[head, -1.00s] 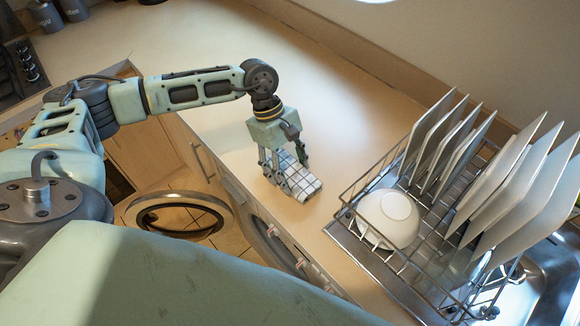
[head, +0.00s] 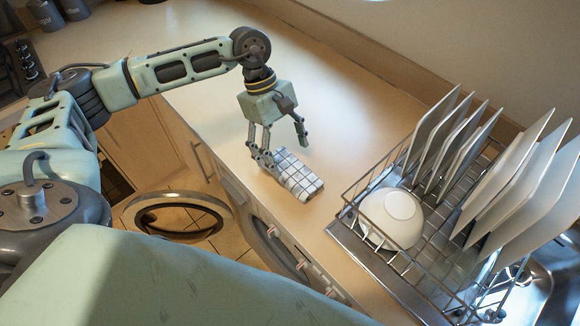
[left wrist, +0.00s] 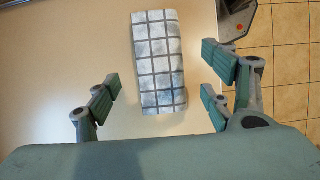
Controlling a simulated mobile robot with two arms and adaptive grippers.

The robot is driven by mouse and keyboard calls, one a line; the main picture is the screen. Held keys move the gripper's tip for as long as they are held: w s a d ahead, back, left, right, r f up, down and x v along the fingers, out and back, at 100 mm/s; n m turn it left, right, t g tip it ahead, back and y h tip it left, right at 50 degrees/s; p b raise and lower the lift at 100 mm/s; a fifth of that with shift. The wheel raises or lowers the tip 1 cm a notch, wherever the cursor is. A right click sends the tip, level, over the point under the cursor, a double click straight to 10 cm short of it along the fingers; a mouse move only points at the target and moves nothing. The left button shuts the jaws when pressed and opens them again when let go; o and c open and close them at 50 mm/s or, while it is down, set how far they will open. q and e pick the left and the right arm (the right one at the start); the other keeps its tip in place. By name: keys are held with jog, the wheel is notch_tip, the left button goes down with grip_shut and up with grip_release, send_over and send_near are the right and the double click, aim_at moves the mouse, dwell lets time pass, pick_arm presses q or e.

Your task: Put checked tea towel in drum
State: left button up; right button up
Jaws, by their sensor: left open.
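The checked tea towel (head: 299,180), white with grey lines and folded into a small block, lies on the worktop near its front edge. It also shows whole in the left wrist view (left wrist: 158,62). My left gripper (head: 279,147) is open and empty, above and a little behind the towel in the head view. In the left wrist view its fingers (left wrist: 160,95) are spread wide, with the towel between and beyond them. The washing machine (head: 268,232) stands under the worktop, its round door (head: 180,205) swung open. The inside of the drum is hidden. My right gripper is not in view.
A wire dish rack (head: 345,205) with several plates and an upturned white bowl (head: 393,216) stands right of the towel. The worktop (head: 330,90) behind the towel is clear. Canisters (head: 45,14) stand at the far left.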

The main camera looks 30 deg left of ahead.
pick_arm(q)
jog(key=b+v, duration=0.1)
jog(key=v, duration=0.6)
jog(key=shift+b, duration=0.4)
